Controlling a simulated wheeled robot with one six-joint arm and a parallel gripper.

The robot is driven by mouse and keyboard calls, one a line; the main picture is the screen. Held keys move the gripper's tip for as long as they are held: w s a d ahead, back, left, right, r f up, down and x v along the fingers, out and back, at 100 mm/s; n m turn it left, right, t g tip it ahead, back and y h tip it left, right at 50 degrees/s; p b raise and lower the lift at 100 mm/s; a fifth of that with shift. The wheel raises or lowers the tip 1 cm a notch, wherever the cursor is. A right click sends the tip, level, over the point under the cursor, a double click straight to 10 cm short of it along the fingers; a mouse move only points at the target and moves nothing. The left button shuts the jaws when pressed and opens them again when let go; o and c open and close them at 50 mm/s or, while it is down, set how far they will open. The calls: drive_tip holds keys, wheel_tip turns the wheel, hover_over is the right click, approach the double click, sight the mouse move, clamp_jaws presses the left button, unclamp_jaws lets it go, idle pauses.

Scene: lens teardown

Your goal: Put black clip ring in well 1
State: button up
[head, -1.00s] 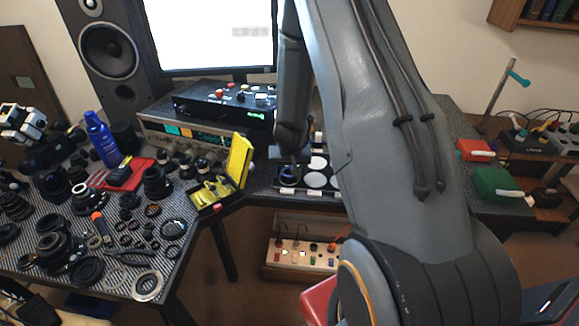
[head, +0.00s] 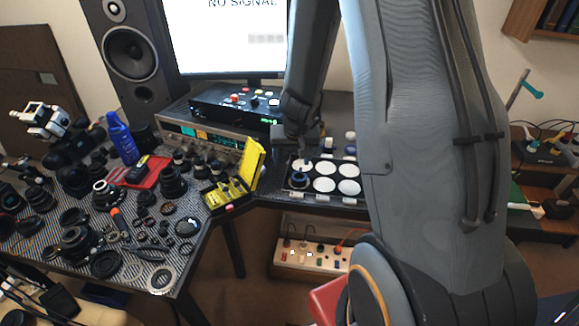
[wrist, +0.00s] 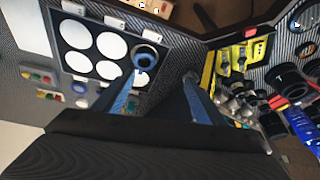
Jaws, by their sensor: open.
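A black ring (head: 300,180) lies in the front left well of the dark tray (head: 318,197), with a bluish middle showing inside it. The ring also shows in the wrist view (wrist: 146,50), over the end well of its row. I cannot read the well labels. The other wells are white discs and look empty, though one is partly covered in the wrist view. My gripper (wrist: 160,76) is open and empty, its two blue fingers apart. It is close above the ring's end of the tray; the exact gap is unclear.
A yellow open case (head: 240,177) stands left of the tray. Lens parts crowd the left bench, with a red tray (head: 143,172) and blue bottle (head: 123,140). Black and silver instruments stand behind. A power strip (head: 308,261) is below the tray.

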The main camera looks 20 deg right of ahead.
drive_tip(key=s+a+r+n+g, duration=0.1)
drive_tip(key=s+a+r+n, duration=0.1)
drive_tip(key=s+a+r, duration=0.3)
drive_tip(key=s+a+r+n+g+y, duration=0.1)
drive_tip(key=s+a+r, duration=0.4)
drive_tip(key=s, duration=0.7)
wheel_tip(320, 180, up, 2)
drive_tip(key=shift+s+a+r+n, duration=0.15)
drive_tip(key=shift+a+n, duration=0.1)
drive_tip(key=shift+n, duration=0.35)
